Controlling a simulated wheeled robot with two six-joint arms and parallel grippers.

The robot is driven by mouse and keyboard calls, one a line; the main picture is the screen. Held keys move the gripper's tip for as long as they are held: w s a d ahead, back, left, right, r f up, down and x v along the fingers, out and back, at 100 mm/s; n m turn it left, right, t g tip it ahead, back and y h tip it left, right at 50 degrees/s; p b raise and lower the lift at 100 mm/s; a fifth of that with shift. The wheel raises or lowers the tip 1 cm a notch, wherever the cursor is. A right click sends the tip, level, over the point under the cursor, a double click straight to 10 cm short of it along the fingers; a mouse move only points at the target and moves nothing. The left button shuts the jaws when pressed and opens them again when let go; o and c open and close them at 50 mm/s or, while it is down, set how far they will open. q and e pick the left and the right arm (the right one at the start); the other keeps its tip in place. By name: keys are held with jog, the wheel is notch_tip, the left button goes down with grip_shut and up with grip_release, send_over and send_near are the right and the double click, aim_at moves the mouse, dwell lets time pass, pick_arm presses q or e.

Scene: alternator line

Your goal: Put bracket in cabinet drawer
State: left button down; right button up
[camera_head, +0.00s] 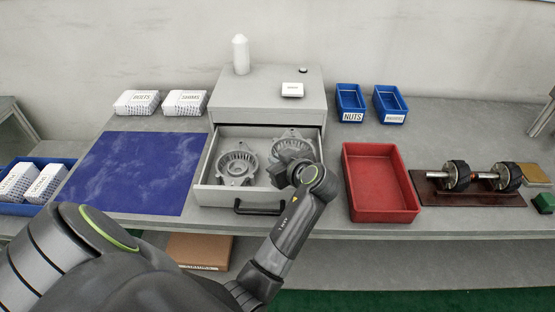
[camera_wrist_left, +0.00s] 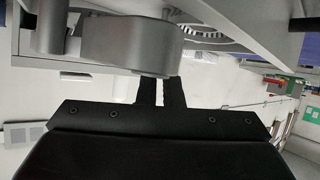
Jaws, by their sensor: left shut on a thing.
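The cabinet drawer (camera_head: 215,196) is pulled open below the grey cabinet (camera_head: 265,92). One grey bracket (camera_head: 236,166), round with a slotted ring, lies in its left half. A second grey bracket (camera_head: 293,147) is at the drawer's right half, looking tilted. My left gripper (camera_head: 286,174) reaches over the drawer's front right and is shut on this second bracket; the wrist hides its fingertips. In the left wrist view the fingers (camera_wrist_left: 161,90) meet a rounded grey part of the held bracket (camera_wrist_left: 130,48). I cannot tell whether the held bracket touches the drawer floor. My right gripper is not in view.
A red tray (camera_head: 382,212) stands right of the drawer, and a blue mat (camera_head: 135,175) lies left. Blue bins (camera_head: 351,101) stand behind the tray. A brown board (camera_head: 470,198) with shaft parts is at the right. The drawer's black handle (camera_head: 258,208) projects in front.

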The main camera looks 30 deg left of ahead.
pick_arm(q)
jog(key=shift+f, duration=0.1)
jog(key=c, duration=1.6)
grip_release()
